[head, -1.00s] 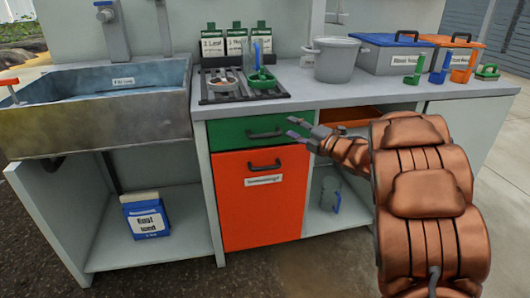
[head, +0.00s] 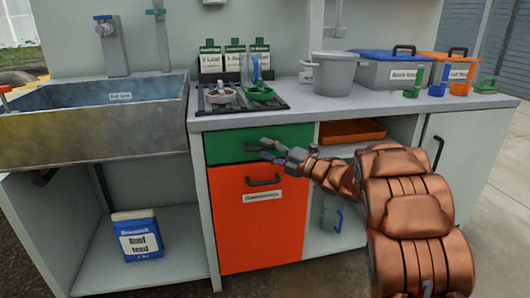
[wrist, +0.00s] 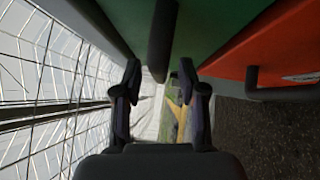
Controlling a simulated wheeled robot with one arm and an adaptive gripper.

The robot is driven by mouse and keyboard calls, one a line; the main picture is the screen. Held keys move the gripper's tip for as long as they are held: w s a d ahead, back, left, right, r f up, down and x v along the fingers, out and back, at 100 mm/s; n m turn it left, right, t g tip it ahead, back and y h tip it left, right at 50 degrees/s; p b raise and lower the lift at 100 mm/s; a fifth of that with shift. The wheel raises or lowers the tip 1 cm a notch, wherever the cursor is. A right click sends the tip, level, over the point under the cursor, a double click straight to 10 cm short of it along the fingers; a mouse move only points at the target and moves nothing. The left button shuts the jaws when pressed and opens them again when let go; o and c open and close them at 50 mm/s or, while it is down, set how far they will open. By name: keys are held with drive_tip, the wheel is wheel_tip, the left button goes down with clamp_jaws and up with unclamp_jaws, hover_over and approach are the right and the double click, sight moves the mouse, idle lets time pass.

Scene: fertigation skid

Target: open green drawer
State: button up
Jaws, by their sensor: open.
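The green drawer (head: 226,144) is closed under the counter, above an orange-red door panel. Its dark bar handle (head: 258,147) runs sideways across the front. My gripper (head: 268,149) is at the right part of this handle in the head view. In the wrist view the green drawer front (wrist: 215,25) fills the top, and its handle (wrist: 162,40) points down toward the space between my open fingers (wrist: 160,100). The fingers stand either side of the handle's line. I cannot tell whether they touch it.
The orange-red door (head: 255,225) has its own handle (head: 263,182) just below. An open shelf with an orange tray (head: 350,131) is to the right. A sink (head: 90,120) is at left. Bottles and pots stand on the counter (head: 300,108).

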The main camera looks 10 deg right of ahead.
drive_tip(key=shift+w+a+r, duration=0.1)
drive_tip(key=shift+w+a, duration=0.35)
drive_tip(key=shift+c, duration=0.2)
clamp_jaws()
idle(0.4)
